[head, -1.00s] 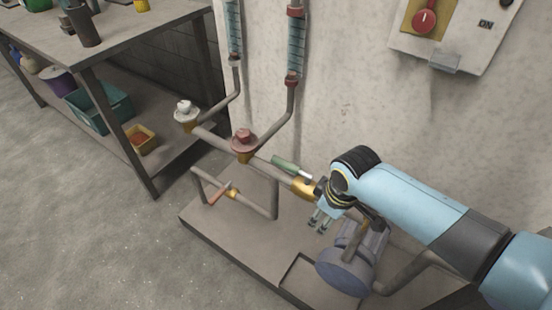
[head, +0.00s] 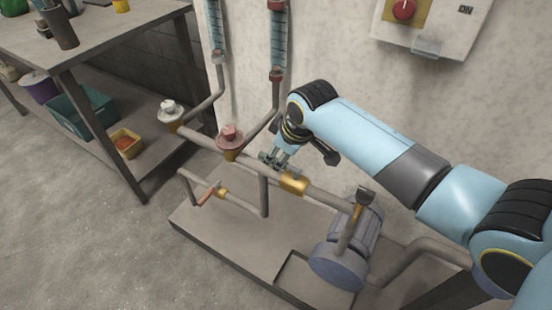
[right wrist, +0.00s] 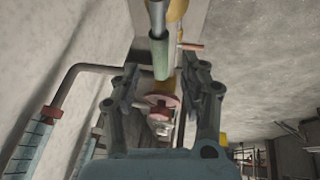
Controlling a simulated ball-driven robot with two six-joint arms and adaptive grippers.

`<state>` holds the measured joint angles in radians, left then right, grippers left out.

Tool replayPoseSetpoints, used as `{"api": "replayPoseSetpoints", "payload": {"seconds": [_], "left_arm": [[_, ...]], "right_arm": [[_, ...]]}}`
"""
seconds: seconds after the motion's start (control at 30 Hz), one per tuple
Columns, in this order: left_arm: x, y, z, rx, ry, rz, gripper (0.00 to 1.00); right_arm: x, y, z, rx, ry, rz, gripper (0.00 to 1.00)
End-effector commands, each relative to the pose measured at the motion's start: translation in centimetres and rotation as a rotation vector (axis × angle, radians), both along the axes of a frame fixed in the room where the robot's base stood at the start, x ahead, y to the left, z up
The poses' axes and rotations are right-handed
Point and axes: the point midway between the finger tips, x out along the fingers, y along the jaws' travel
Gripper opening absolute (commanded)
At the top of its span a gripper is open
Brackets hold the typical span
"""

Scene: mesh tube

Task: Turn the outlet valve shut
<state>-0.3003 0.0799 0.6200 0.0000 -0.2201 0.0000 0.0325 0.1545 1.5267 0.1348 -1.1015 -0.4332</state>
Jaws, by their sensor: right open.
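A brass valve body (head: 294,184) sits on the main pipe, and no label shows which valve is the outlet valve. Its green-sleeved lever lies along the pipe and is mostly hidden by my right gripper in the head view. In the right wrist view the green lever (right wrist: 160,56) comes down from the top, with its end near the gap between my fingers. My right gripper (head: 270,158) is open at this lever; its fingers (right wrist: 162,95) stand apart on either side, and I cannot tell whether they touch it. My left gripper is not in view.
A red-brown flanged valve (head: 230,141) and a white-topped one (head: 171,112) stand left along the pipe. A small orange-handled valve (head: 209,194) is on the lower pipe. A blue-grey pump (head: 338,266) stands right on the skid. The wall is close behind.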

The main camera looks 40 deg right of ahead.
Motion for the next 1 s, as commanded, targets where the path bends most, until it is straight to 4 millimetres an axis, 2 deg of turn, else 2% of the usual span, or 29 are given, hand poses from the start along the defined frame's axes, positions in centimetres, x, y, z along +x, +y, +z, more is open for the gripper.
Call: {"api": "replayPoseSetpoints", "payload": {"seconds": [0.1,0.23,0.57,0.9,1.0], "left_arm": [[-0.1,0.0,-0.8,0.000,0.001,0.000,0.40],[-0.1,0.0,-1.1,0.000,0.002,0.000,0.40],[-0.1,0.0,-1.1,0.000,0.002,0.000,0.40],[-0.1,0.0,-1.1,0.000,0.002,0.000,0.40],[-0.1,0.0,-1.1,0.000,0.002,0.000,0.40]], "right_arm": [[0.8,0.0,-1.9,0.000,0.001,0.000,0.44],[1.3,0.0,-3.0,0.000,0.001,0.001,0.44],[1.5,0.0,-3.2,0.000,-0.001,0.001,0.44],[1.5,0.0,-3.2,0.000,-0.001,0.000,0.01],[1.5,0.0,-3.2,0.000,0.000,0.000,0.00]]}}
